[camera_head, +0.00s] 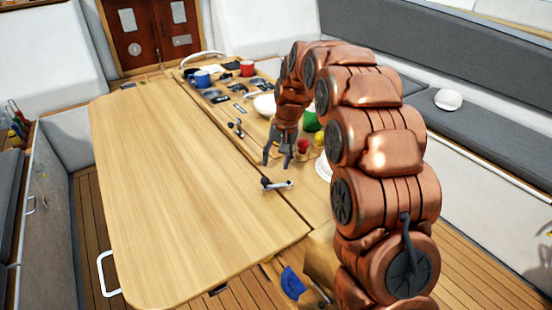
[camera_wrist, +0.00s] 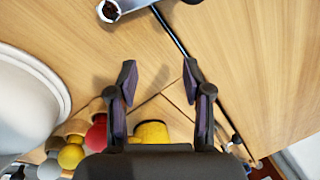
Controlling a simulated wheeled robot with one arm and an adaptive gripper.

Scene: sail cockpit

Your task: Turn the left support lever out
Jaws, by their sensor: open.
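A second small dark lever (camera_head: 238,127) sits further back along the same seam. I cannot tell for sure which one is the left support lever. My gripper (camera_head: 277,160) points down just above and behind the front lever, open and empty. In the wrist view the open fingers (camera_wrist: 159,72) hang over bare wood. A metal lever end with a dark round hole (camera_wrist: 112,9) shows at the top edge, apart from the fingers and partly cut off.
Red and yellow pieces (camera_head: 303,147) and a green cup (camera_head: 311,121) stand right of my gripper. The left table leaf (camera_head: 170,190) is clear. Benches line the right side.

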